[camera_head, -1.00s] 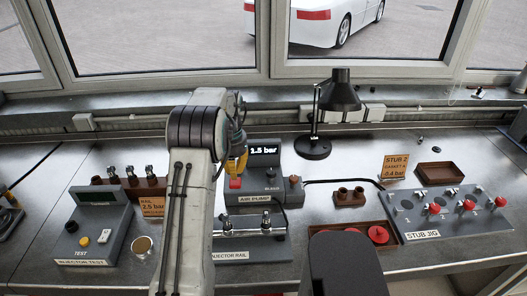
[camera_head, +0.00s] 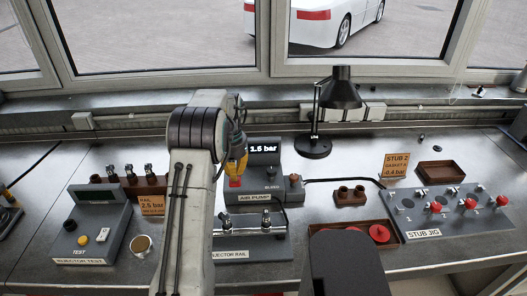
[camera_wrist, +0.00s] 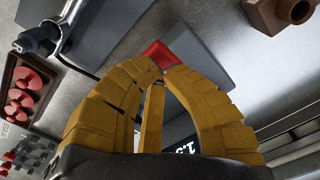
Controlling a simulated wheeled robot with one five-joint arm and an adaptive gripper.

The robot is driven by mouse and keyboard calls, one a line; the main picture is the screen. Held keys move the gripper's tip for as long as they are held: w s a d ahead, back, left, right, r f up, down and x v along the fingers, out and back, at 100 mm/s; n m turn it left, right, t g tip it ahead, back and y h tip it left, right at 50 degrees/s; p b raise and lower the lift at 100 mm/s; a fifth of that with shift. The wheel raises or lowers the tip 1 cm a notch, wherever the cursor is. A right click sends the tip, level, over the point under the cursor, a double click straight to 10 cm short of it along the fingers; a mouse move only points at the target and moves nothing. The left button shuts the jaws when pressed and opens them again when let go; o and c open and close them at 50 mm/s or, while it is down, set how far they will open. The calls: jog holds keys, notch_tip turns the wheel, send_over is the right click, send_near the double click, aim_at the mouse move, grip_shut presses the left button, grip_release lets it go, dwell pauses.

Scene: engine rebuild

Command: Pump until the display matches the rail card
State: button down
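The air pump (camera_head: 257,188) is a dark grey unit at the back middle of the bench. Its display (camera_head: 264,149) reads 1.6 bar. An orange rail card (camera_head: 151,205) to the left reads 2.5 bar. The pump's red button (camera_head: 235,183) is at its left, directly under my yellow gripper (camera_head: 236,174). In the wrist view, the fingertips of my gripper (camera_wrist: 160,72) come together against or just over the red button (camera_wrist: 159,52), with nothing seen between them. The exact contact is hard to tell. The display (camera_wrist: 183,149) is partly hidden by a finger there.
A bleed button (camera_head: 294,178) is at the pump's right. The injector rail (camera_head: 265,243) lies in front. The desk lamp (camera_head: 340,95) stands behind right. The injector test unit (camera_head: 90,232) and mug (camera_head: 141,246) are left; the stub jig (camera_head: 450,215) is right.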

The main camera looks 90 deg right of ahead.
aim_at(235, 183)
jog(key=shift+f+b, duration=1.4)
jog(key=shift+f, duration=0.75)
jog(key=shift+r+p, duration=2.3)
jog(key=shift+r, duration=0.6)
jog(key=shift+f, duration=0.2)
jog(key=shift+f+b, duration=1.9)
jog(key=shift+f, duration=0.65)
jog(key=shift+r, duration=0.15)
jog(key=shift+r+p, duration=2.05)
jog(key=shift+r, duration=0.5)
